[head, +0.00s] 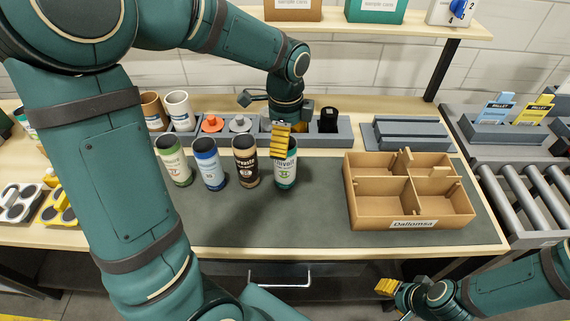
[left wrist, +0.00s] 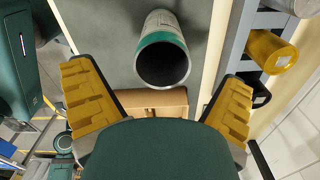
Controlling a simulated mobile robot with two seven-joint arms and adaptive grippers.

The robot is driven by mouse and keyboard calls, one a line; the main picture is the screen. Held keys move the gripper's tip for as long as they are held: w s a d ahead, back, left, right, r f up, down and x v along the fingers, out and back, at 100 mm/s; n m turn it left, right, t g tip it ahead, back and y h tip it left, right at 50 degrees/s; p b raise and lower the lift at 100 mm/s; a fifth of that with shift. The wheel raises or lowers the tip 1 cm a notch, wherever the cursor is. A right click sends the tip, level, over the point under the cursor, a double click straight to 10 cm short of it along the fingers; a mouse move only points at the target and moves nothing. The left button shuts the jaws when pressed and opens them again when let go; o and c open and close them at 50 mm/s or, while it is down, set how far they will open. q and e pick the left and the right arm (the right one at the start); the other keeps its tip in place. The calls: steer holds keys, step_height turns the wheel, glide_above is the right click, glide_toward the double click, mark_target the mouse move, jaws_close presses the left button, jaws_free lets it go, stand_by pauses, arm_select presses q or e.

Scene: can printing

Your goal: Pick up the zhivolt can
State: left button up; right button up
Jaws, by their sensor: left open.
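The zhivolt can (head: 286,172), white with a teal rim and base, stands upright on the dark mat, rightmost in a row of cans. Its label is partly readable. My left gripper (head: 281,138) is at its upper part, with a yellow finger covering some of the rim. In the left wrist view the open-topped can (left wrist: 163,52) lies ahead between the spread fingers of the left gripper (left wrist: 155,88), apart from both. The left gripper is open and empty. My right gripper (head: 396,299) is low at the right, below the table's front edge; its jaw opening is unclear.
A dark brown can (head: 246,165), a blue-white can (head: 208,168) and a green-white can (head: 174,165) stand left of it. A grey holder (head: 330,138) is behind. A divided cardboard box (head: 406,212) stands right, with clear mat between.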

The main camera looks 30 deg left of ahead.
mark_target(285, 163)
arm_select(q)
step_height(285, 163, down, 5)
steer(key=shift+w+f+b, duration=0.1)
steer(key=shift+b, duration=0.5)
steer(key=c, duration=0.8)
steer(key=shift+c, duration=0.2)
